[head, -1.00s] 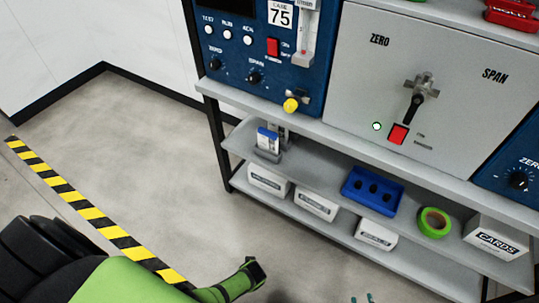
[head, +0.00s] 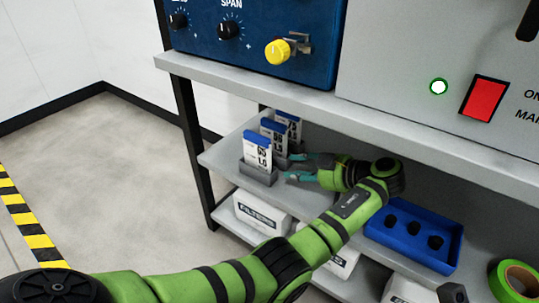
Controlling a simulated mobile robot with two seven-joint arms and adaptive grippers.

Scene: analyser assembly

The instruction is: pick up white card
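Several white cards with blue tops stand upright, one behind another, in grey holders on the upper shelf under the bench. The nearest white card (head: 258,151) reads 65 and 1.0. A second card (head: 272,134) and a third card (head: 288,123) stand behind it. My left gripper (head: 293,167) reaches in from the right of the cards, its teal fingers apart and pointing left. It is open, with nothing visible between the fingers. The fingertips are close to the right side of the holders; whether they touch cannot be told. My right gripper is not in view.
The bench edge (head: 300,98) overhangs the shelf just above my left gripper. A white filters box (head: 262,218) sits on the lower shelf.

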